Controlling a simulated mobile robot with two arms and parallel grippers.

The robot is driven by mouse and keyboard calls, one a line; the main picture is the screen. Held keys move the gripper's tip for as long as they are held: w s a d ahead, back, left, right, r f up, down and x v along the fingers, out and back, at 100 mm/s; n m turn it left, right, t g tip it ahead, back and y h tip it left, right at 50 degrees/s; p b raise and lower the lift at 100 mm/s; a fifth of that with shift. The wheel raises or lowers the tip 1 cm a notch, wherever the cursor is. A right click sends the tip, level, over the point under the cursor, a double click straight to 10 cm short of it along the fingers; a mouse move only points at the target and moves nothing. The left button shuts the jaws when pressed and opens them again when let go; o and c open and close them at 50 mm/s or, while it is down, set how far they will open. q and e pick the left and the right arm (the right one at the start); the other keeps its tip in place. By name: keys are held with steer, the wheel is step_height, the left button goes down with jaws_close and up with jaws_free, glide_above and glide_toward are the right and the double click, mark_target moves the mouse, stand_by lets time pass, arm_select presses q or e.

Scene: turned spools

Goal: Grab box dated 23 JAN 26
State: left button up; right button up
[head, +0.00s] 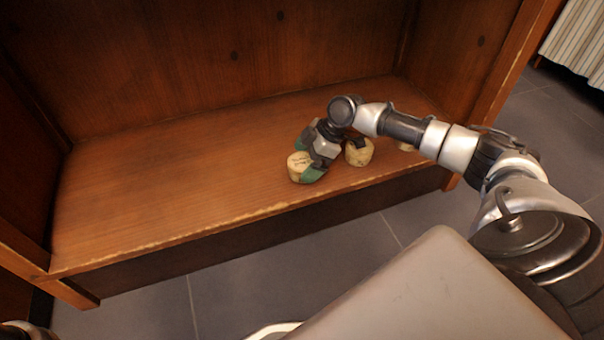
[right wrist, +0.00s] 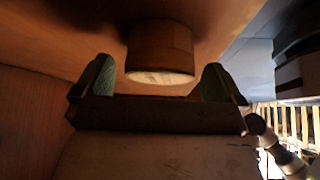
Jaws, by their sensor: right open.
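A round, pale tan box (head: 298,161) sits on the wooden shelf near its front edge, with dark marks on its top too small to read. My right gripper (head: 308,156) is open, with green fingertips on either side of this box. In the right wrist view, the box (right wrist: 161,50) is between and just beyond the two open fingers (right wrist: 160,80), with gaps on both sides. A second round box (head: 359,152) stands just right of the gripper. A third (head: 405,146) is partly hidden behind my right arm. No date is legible. My left gripper is out of view.
The wooden shelf (head: 170,190) is bare to the left of the boxes. Its back panel and side walls enclose it, and the front edge (head: 200,229) is worn. Grey floor tiles (head: 235,290) lie in front. A pale striped thing (head: 577,42) is at the upper right.

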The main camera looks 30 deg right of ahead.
steer(key=shift+b+x, duration=0.45)
steer(key=shift+x, duration=0.7)
steer(key=shift+r, duration=0.1)
steer(key=shift+c, duration=0.5)
steer(key=c, duration=0.8)
steer(key=shift+r, duration=0.1)
